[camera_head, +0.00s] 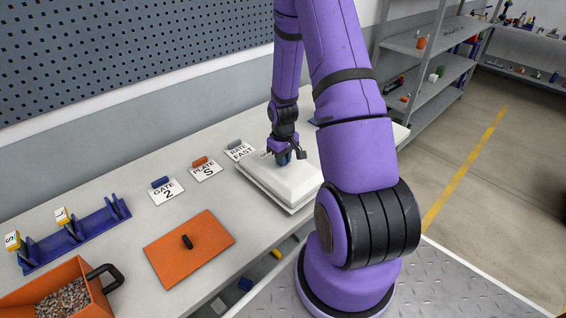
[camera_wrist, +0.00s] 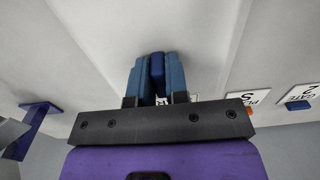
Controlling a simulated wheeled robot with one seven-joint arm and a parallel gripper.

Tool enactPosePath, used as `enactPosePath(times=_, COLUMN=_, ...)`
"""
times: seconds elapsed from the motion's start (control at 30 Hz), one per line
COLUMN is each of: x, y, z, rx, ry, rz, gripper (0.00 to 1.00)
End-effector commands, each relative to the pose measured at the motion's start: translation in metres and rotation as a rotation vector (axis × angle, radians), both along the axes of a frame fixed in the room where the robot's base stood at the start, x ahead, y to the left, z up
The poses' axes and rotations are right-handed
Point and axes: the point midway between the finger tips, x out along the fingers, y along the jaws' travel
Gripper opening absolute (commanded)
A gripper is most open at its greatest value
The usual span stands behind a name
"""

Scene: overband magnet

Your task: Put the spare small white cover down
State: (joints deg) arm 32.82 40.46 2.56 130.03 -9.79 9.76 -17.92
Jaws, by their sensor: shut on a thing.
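A white cover (camera_head: 285,181) with sloped sides lies on the bench, above what looks like a wider white layer or rim. My gripper (camera_head: 284,160) points down at its top. In the wrist view my gripper (camera_wrist: 157,62) has its two blue fingers shut on a dark blue handle (camera_wrist: 157,75), with pale white surface (camera_wrist: 95,75) around it. The handle seems to belong to the cover. I cannot tell whether the cover rests fully on what is below it.
Cards GATE 2 (camera_head: 167,192), PLATE S (camera_head: 206,170) and RATE FAST (camera_head: 240,150) stand left of the cover. An orange plate (camera_head: 205,263), a blue rack (camera_head: 85,240) and an orange gravel bin (camera_head: 92,270) are further left. Shelves (camera_head: 440,50) stand at right.

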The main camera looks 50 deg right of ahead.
Motion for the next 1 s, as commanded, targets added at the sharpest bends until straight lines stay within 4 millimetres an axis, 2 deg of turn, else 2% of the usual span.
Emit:
enactPosePath(times=0.13, x=0.0, y=0.0, z=-0.016, rx=0.0, ry=0.0, rz=0.0, gripper=0.0)
enactPosePath(times=0.5, x=0.0, y=0.0, z=-0.02, rx=-0.001, ry=-0.001, rz=0.0, gripper=0.0)
enactPosePath(times=0.53, x=0.0, y=0.0, z=-0.021, rx=-0.001, ry=-0.001, rz=0.0, gripper=0.17)
enactPosePath(times=0.63, x=0.0, y=0.0, z=-0.02, rx=-0.001, ry=-0.001, rz=0.0, gripper=0.4)
enactPosePath(times=1.0, x=0.0, y=0.0, z=-0.016, rx=-0.001, ry=-0.002, rz=0.0, gripper=0.4)
